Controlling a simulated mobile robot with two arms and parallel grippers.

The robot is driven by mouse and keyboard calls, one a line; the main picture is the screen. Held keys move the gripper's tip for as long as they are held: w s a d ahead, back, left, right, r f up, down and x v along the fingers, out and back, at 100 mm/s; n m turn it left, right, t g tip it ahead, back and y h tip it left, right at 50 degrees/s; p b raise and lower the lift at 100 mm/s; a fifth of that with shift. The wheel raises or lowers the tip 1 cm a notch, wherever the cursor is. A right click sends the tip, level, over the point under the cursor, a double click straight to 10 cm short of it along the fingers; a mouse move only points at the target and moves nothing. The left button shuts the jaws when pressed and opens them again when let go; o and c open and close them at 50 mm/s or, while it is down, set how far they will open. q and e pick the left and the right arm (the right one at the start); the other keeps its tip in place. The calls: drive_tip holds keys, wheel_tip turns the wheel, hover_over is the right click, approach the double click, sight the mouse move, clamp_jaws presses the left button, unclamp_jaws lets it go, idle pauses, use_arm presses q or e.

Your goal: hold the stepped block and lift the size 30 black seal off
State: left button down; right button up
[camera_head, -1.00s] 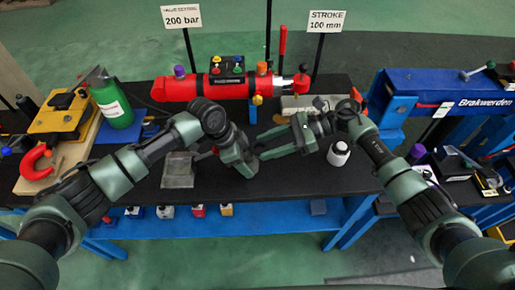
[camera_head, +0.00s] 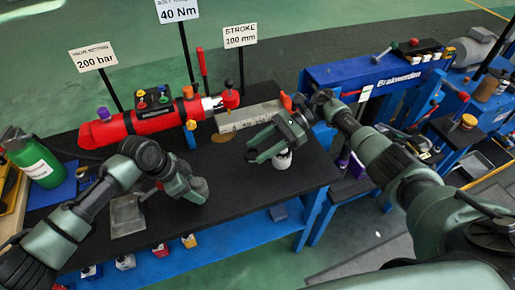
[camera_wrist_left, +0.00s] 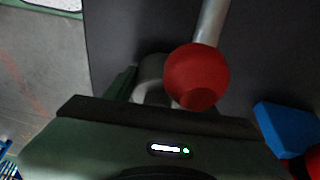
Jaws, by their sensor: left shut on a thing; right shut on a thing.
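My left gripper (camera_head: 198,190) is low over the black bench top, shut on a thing. In the left wrist view, a pale grey rounded piece (camera_wrist_left: 150,72) shows at the jaws; it appears to be the stepped block, partly hidden by a red ball knob (camera_wrist_left: 196,76) and the finger. My right gripper (camera_head: 262,150) is to the right of the left one, above the bench, with its fingers pointing left. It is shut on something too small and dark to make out. The size 30 black seal cannot be told apart from the dark fingers and bench.
A grey plate (camera_head: 127,214) lies left of my left gripper. A red cylinder (camera_head: 155,122) and a pale long block (camera_head: 247,117) are at the back. Bare bench top (camera_head: 235,180) lies between the grippers.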

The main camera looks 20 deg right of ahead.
use_arm(q)
drive_tip(key=shift+c, duration=2.1)
unclamp_jaws()
drive_tip(key=v, duration=1.2)
drive_tip(key=shift+f, duration=0.1)
use_arm(e)
drive_tip(key=shift+s+f, duration=0.1)
